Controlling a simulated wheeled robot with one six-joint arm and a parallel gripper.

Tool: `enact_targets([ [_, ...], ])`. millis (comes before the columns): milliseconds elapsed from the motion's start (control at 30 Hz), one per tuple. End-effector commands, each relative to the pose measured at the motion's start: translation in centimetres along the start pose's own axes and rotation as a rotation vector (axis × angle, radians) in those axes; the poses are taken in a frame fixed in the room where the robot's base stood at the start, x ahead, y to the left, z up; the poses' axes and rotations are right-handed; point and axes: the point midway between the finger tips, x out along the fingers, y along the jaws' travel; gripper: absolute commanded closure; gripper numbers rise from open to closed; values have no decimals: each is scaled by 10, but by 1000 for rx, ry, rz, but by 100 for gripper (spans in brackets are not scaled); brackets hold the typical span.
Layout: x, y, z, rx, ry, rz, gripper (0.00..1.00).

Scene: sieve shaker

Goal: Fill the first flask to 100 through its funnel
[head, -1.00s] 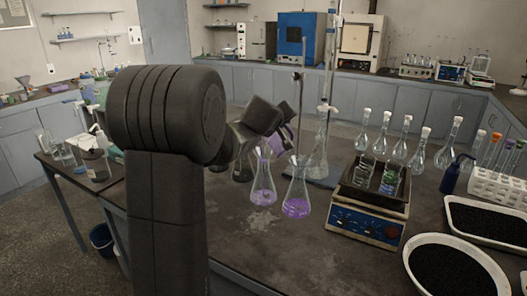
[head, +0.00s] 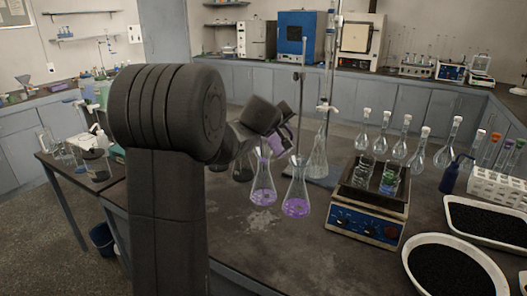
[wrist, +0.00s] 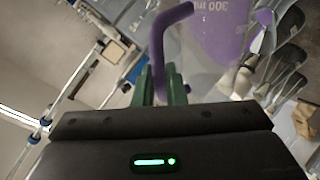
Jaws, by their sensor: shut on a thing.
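My gripper (head: 280,125) is shut on the purple handle of a measuring jug (wrist: 215,32) above the flasks. The wrist view shows its green fingers (wrist: 162,85) around the handle and a "300" mark on the jug's clear wall, with purple behind it. In the head view the jug is mostly hidden by my gripper. Below stand two conical flasks with purple liquid at the bottom, a left flask (head: 263,184) and a right flask (head: 296,190). Something purple, perhaps a funnel, shows at the left flask's mouth; the jug's spout and any pouring stream cannot be made out.
A hotplate (head: 366,220) with small glassware stands right of the flasks. A clear flask stands under a burette (head: 331,60) behind them. Several stoppered flasks, a tube rack (head: 497,187) and a white bowl (head: 480,250) of black grains are farther right.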

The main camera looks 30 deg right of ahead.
Motion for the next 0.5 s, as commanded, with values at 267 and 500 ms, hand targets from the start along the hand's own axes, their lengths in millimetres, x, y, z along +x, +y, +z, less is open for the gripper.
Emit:
enact_targets([
  [267, 2, -3, 10, 62, 43, 5, 100],
  [500, -8, 11, 18, 246, 168, 5, 100],
])
